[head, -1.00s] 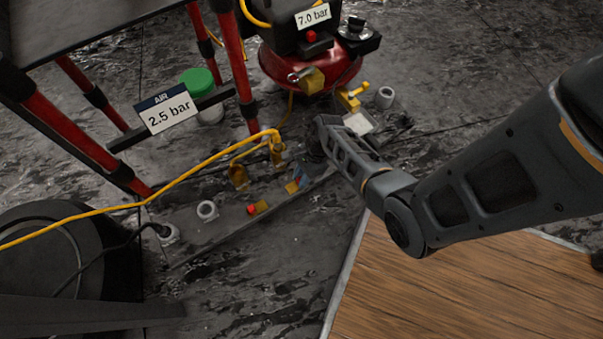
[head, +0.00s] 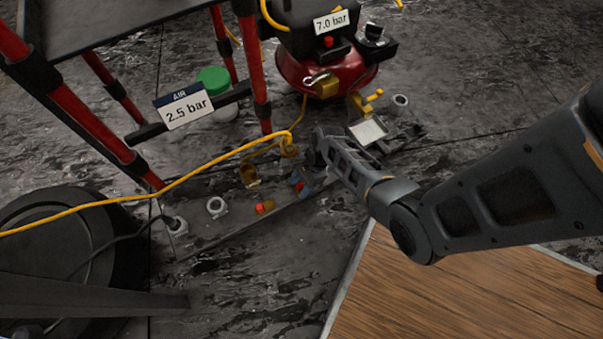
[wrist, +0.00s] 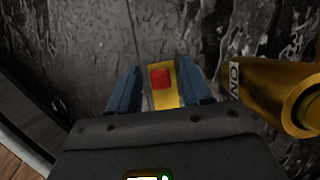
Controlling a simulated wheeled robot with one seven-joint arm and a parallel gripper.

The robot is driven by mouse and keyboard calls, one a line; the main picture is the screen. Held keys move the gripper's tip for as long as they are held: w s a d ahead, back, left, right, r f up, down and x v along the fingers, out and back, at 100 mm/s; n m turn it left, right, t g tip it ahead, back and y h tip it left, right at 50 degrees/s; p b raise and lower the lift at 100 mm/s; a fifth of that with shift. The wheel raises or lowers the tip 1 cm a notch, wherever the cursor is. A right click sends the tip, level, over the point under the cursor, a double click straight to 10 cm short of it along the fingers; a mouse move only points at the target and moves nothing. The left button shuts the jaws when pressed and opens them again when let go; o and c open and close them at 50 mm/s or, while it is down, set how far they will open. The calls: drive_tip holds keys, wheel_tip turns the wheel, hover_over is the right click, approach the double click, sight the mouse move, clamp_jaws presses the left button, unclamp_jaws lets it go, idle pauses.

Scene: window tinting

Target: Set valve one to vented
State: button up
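My gripper (head: 301,178) reaches down with blue fingers over a low strip on the floor. In the wrist view my gripper (wrist: 158,82) has its fingers apart, one on each side of a yellow lever (wrist: 164,90) with a red button-like top (wrist: 160,78). A gap shows beside the left finger; whether the right finger touches is unclear. A brass cylinder (wrist: 270,92) with partly visible lettering lies just right of the fingers. A second red-tipped yellow piece (head: 265,207) sits left of the gripper on the strip. No valve number is readable.
A red compressor (head: 300,72) marked 7.0 bar stands behind. A rack with red legs (head: 85,125) and an AIR 2.5 bar sign (head: 186,107) stands left. Wooden floor (head: 440,290) lies front right.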

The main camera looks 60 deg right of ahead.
drive_tip(key=p+v, duration=0.4)
drive_tip(key=v, duration=0.3)
drive_tip(key=shift+r, duration=0.4)
drive_tip(key=shift+s+d, duration=0.1)
